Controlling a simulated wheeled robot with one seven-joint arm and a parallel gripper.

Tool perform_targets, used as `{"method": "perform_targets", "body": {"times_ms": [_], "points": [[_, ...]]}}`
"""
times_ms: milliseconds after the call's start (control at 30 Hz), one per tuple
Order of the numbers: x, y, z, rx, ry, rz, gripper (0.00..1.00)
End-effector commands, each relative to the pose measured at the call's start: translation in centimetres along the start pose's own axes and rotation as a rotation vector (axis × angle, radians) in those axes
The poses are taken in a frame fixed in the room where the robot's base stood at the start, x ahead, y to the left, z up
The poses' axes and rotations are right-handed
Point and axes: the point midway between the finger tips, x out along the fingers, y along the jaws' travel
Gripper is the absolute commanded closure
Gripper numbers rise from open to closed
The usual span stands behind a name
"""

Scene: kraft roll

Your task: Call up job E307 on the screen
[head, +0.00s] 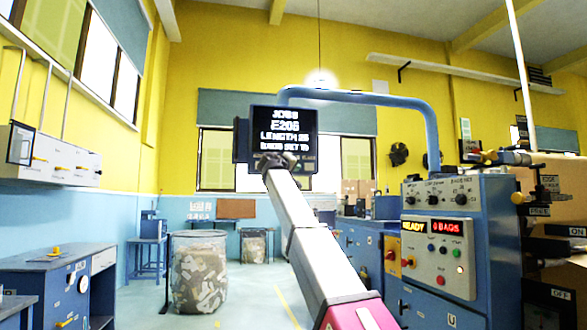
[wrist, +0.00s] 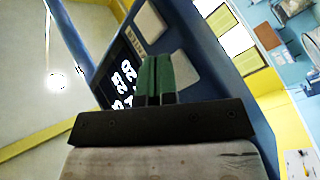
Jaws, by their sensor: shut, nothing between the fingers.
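The screen (head: 284,120) hangs from a blue tube arm and shows white text on black; its second line looks like E206, with a length line and a bags line below. It also shows tilted in the wrist view (wrist: 122,70), on a blue panel (wrist: 193,45) with pale square keys, one at the top (wrist: 151,22) and one beside the fingers (wrist: 187,70). My gripper (head: 270,158) is at the screen's lower edge in the head view. In the wrist view its green fingers (wrist: 158,60) are together and empty, in front of the panel; contact cannot be told.
A clear bin (head: 199,275) of scraps stands left of my arm. A blue bench (head: 50,285) is at the far left. Floor between is free.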

Motion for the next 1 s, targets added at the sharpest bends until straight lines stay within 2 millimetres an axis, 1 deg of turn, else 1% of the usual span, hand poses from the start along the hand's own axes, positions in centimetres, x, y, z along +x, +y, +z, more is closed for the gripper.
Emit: {"method": "perform_targets", "body": {"times_ms": [433,1000], "points": [[0.61,-0.42,-0.46,0.0,0.0,0.0,1.0],[0.73,-0.51,-0.54,0.0,0.0,0.0,1.0]]}}
